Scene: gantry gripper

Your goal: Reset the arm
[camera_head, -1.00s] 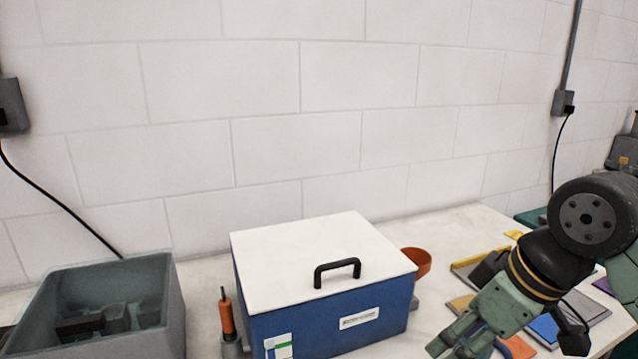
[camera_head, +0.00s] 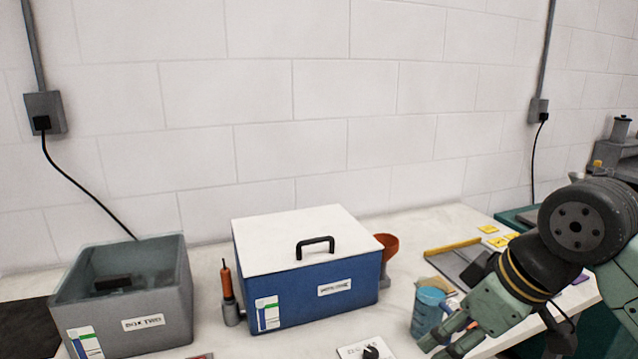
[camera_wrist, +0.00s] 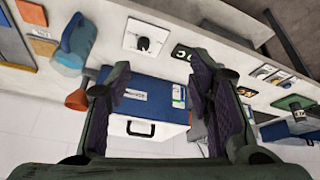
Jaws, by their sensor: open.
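The blue box (camera_head: 330,285) stands closed on the bench in the head view.
A grey bin (camera_head: 185,300) labelled "BOX TWO" stands at the left. An orange-handled tool (camera_head: 227,283) stands upright beside the blue box.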

